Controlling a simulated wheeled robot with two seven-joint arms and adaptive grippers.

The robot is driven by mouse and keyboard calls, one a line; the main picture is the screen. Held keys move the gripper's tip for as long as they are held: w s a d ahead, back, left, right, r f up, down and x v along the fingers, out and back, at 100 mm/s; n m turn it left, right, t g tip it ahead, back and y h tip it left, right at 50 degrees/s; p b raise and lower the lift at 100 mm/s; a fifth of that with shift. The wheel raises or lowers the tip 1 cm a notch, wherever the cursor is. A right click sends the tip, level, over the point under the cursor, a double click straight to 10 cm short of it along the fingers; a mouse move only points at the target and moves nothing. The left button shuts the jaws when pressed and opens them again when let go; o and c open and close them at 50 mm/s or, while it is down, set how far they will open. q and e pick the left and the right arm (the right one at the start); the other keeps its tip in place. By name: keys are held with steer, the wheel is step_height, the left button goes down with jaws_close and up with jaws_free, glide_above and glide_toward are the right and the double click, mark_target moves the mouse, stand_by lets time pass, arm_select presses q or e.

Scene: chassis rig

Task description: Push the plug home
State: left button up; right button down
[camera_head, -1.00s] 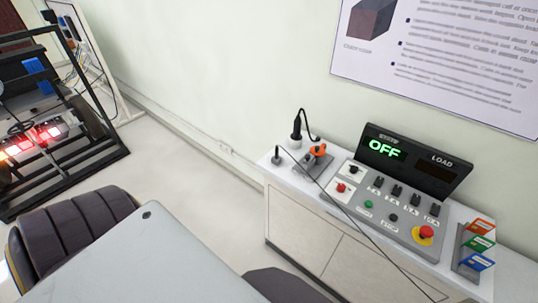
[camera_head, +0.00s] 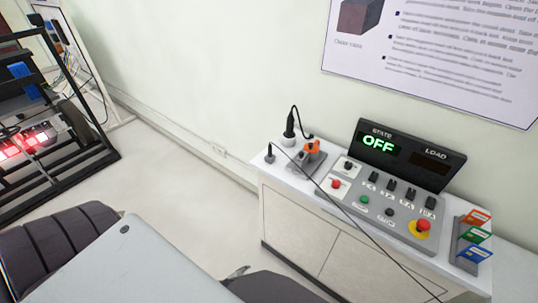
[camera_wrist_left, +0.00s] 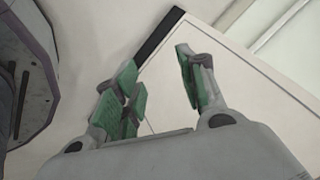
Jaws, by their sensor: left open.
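A black plug-like piece (camera_head: 290,128) with a curved black cable stands upright at the back left of the cabinet top. A smaller dark connector (camera_head: 269,154) stands at the left edge, by the end of a thin cable that crosses the panel. I cannot tell which is the task's plug, or how deep either sits. An orange part (camera_head: 312,147) on a grey block is beside them.
The white cabinet (camera_head: 290,222) carries a sloped control panel (camera_head: 378,208) with buttons, a red emergency knob (camera_head: 422,226) and a display (camera_head: 410,156) reading OFF. Coloured cards (camera_head: 474,238) stand at its right end. The wall is close behind. Floor is free left of the cabinet.

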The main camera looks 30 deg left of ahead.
arm_select(q)
steer(key=w+a+r+m+t, duration=0.3)
steer(key=w+r+m, duration=0.1)
steer(key=w+r, duration=0.6)
steer(key=m+t+y+b, duration=0.2)
steer(key=m+t, duration=0.5)
steer(key=m, duration=1.3)
glide_toward(269, 149)
steer(key=s+f, duration=0.3)
steer(key=shift+d+r+m+t, duration=0.15)
steer(key=shift+r+m, duration=0.4)
steer(key=shift+m, duration=0.2)
steer(key=shift+d+r+m+t, duration=0.15)
steer(key=shift+d+r+m, duration=0.05)
steer(key=shift+r+m, duration=0.5)
steer(key=shift+f, duration=0.1)
steer(key=shift+w+a+p, duration=0.25)
steer(key=shift+w, duration=1.15)
steer(key=shift+w+a+p, duration=0.3)
steer(key=shift+w, duration=1.15)
steer(key=shift+w+a+p, duration=0.25)
steer(key=shift+w, duration=1.15)
